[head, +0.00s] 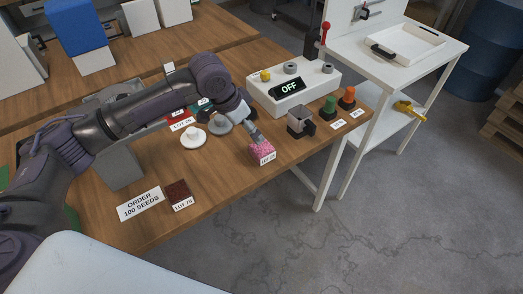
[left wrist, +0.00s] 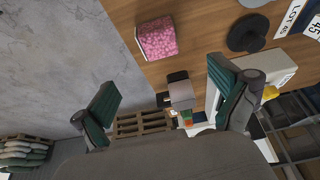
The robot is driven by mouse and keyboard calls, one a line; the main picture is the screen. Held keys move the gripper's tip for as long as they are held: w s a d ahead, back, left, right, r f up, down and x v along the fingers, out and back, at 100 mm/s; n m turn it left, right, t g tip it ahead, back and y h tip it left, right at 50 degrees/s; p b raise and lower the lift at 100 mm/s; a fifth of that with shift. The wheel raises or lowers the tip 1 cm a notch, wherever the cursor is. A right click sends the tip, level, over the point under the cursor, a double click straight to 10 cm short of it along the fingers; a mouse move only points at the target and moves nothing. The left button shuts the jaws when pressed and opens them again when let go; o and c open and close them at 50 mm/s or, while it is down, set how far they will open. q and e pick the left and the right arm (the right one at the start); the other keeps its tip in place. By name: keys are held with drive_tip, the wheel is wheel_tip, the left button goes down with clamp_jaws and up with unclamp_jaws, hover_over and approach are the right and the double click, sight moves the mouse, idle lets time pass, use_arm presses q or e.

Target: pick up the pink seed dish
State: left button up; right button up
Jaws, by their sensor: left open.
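The pink seed dish (head: 262,151) is a small square dish full of pink seeds with a white label on its front side. It stands on the wooden table near the front edge. My left gripper (head: 256,136) reaches in from the left and is just above and behind the dish in the head view. In the left wrist view the dish (left wrist: 157,39) lies beyond the fingertips, not between them. The left fingers (left wrist: 163,88) are spread wide and empty. My right gripper is not in view.
A dark red seed dish (head: 178,195) and an order sign (head: 140,204) stand at the front left. A small metal cup (head: 300,122) and a white device reading OFF (head: 294,88) stand right of the pink dish. A round white dish (head: 193,136) is to its left.

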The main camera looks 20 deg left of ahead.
sight(262, 147)
use_arm(q)
drive_tip(key=x, duration=0.7)
drive_tip(key=shift+r+p, duration=0.1)
drive_tip(key=shift+p, duration=0.2)
drive_tip(key=shift+p+x, duration=0.7)
drive_tip(key=shift+x, duration=2)
drive_tip(key=shift+s+a, duration=0.1)
drive_tip(key=shift+a, duration=0.05)
drive_tip(key=c, duration=1.4)
